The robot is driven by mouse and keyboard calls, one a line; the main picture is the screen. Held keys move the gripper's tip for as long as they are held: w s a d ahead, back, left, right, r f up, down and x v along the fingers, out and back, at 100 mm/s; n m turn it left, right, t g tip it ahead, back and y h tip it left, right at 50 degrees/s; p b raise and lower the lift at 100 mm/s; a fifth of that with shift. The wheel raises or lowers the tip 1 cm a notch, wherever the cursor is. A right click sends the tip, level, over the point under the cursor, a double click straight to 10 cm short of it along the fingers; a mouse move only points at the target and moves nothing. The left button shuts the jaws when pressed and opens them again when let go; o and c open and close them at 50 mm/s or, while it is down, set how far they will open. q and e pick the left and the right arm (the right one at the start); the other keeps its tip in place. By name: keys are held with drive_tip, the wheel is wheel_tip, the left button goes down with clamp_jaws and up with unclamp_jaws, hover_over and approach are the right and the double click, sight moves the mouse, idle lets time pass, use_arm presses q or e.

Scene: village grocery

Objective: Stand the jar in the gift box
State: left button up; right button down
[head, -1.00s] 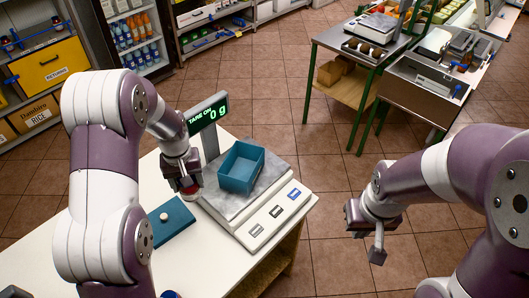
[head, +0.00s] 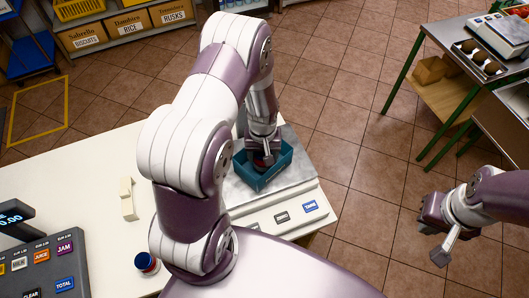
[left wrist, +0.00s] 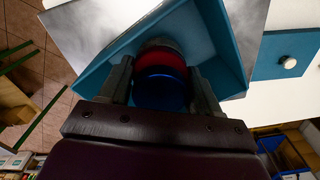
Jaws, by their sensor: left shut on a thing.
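The gift box (head: 284,161), an open teal box, sits on the scale's plate (head: 230,190). My left gripper (head: 263,155) reaches down into it. In the left wrist view the jar (left wrist: 160,92) has a blue lid and a red body and is between the fingers of my left gripper (left wrist: 162,80), which is shut on it. The jar is within the teal walls; whether its base touches the box floor is hidden. In the head view only a bit of red shows under the gripper. My right gripper (head: 443,230) is open and empty over the floor at right.
A teal lid with a pale knob (left wrist: 285,62) lies beside the scale. Another blue-lidded jar (head: 147,262) stands near the counter's front edge. A white object (head: 127,198) and a till (head: 45,265) are at left. A green-legged table (head: 440,85) stands back right.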

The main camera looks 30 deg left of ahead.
use_arm(q)
drive_tip(key=shift+w+f, duration=0.3)
drive_tip(key=shift+f, duration=0.4)
drive_tip(key=shift+s, duration=0.2)
drive_tip(key=shift+s+a, duration=0.1)
drive_tip(key=shift+s, duration=0.05)
drive_tip(key=o, duration=1)
drive_tip(key=shift+o, duration=0.3)
drive_tip(key=shift+f, duration=0.1)
use_arm(e)
drive_tip(key=shift+w, duration=0.1)
use_arm(q)
drive_tip(key=shift+w, duration=0.2)
